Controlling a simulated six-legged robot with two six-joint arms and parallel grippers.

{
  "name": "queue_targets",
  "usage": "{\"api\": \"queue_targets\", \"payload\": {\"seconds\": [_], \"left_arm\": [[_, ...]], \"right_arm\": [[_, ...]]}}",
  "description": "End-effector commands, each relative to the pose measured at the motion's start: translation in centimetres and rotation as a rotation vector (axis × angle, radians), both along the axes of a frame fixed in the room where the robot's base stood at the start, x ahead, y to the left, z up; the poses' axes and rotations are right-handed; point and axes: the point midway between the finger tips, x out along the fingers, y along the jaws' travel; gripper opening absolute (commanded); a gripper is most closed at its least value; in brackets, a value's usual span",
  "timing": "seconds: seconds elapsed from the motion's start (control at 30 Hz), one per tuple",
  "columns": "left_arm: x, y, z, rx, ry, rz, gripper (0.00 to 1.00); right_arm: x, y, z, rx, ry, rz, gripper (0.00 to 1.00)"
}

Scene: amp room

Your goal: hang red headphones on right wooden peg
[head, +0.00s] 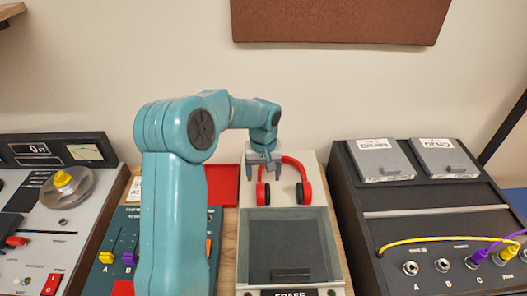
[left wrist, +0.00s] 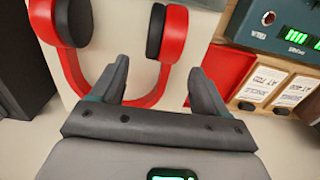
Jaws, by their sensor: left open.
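The red headphones (head: 304,192) with dark ear pads rest on the back part of a pale box unit in the head view. Their band curves toward the wall. They also show large in the left wrist view (left wrist: 178,30), with the band nearest my gripper. My left gripper (head: 263,168) is open, above the left side of the headphones. In the left wrist view its two fingers (left wrist: 160,88) lie on either side of one part of the band; I cannot tell whether they touch it. My right gripper and the wooden pegs are not in view.
The pale unit (head: 326,238) has a dark recessed tray marked ERASE. A black console (head: 440,205) with grey lids and cables stands right. A dial panel (head: 22,185) stands left, and a slider panel (head: 117,232) lies beside my arm. A brown board (head: 340,22) is on the wall.

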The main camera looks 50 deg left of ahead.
Motion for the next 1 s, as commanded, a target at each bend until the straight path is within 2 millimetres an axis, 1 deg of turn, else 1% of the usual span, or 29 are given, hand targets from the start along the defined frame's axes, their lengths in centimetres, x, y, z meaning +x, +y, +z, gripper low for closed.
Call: {"api": "queue_targets", "payload": {"seconds": [0.03,0.1,0.2,0.3,0.4,0.5,0.6,1.0], "left_arm": [[0.3,0.1,1.4,0.002,-0.007,0.000,0.75],[0.2,0.1,3.5,0.002,-0.007,0.000,0.75],[0.2,0.1,6.1,0.002,-0.005,-0.001,0.75],[0.2,0.1,8.4,0.001,-0.003,0.000,0.75],[0.2,0.0,10.1,0.000,-0.003,0.000,0.75],[0.2,0.0,11.2,-0.001,-0.001,0.000,0.75],[0.2,0.0,11.7,-0.001,0.000,0.000,0.75],[0.1,0.0,11.8,-0.001,0.001,0.000,0.75]], "right_arm": [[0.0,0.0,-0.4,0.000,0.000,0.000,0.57],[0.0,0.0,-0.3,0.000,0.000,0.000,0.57],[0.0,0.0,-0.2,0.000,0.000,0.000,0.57],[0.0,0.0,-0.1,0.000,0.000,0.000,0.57],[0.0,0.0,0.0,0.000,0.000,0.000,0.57],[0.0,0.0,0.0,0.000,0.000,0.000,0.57],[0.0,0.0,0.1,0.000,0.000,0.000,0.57],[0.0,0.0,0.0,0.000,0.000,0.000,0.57]]}}
